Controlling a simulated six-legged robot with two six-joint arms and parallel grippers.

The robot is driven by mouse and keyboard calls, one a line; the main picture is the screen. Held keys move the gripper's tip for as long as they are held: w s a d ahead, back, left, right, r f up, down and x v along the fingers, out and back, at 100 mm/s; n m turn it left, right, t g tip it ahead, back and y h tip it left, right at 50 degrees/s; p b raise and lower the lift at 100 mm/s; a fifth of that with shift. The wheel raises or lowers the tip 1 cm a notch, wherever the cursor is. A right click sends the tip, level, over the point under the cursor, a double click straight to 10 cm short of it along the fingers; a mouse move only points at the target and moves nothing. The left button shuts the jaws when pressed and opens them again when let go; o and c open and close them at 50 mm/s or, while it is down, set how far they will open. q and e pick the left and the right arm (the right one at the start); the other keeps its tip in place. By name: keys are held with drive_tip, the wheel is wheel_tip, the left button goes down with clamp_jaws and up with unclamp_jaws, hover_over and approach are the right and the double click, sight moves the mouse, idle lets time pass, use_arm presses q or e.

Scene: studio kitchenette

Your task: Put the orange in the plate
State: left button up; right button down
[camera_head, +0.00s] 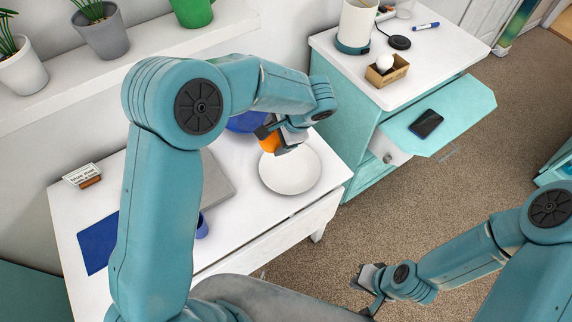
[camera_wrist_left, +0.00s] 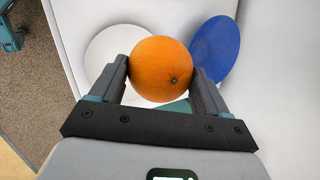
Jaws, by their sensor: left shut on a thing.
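The orange (camera_wrist_left: 160,68) is held between the two fingers of my left gripper (camera_wrist_left: 163,88) in the left wrist view. In the head view the orange (camera_head: 269,143) shows partly behind my left gripper (camera_head: 280,138), at the far left rim of the white plate. The white plate (camera_head: 290,174) lies on the white table and looks empty. It also shows in the left wrist view (camera_wrist_left: 107,50), partly behind the orange. The gap between orange and plate is hard to judge. My right gripper (camera_head: 369,280) hangs low at the lower right, over the carpet; its fingers are unclear.
A blue plate (camera_head: 246,122) lies just beyond the white plate, partly hidden by my left arm. A grey board (camera_head: 216,180), a blue mat (camera_head: 98,243) and a blue cup (camera_head: 202,229) are on the table. A teal cabinet (camera_head: 358,97) with an open drawer stands right.

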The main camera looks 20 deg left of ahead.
use_arm(q)
drive_tip(key=w+d+r+m+t+h+p, duration=0.3)
drive_tip(key=w+m+t+h+p, duration=0.15)
drive_tip(key=m, duration=1.05)
drive_tip(key=b, duration=0.8)
hover_over(288, 171)
drive_tip(key=shift+h, duration=0.45)
drive_tip(key=shift+f, duration=9.75)
drive_tip(key=shift+d, duration=0.1)
drive_tip(key=shift+f, duration=0.15)
drive_tip(key=o, duration=1.1)
drive_tip(key=shift+o, duration=0.2)
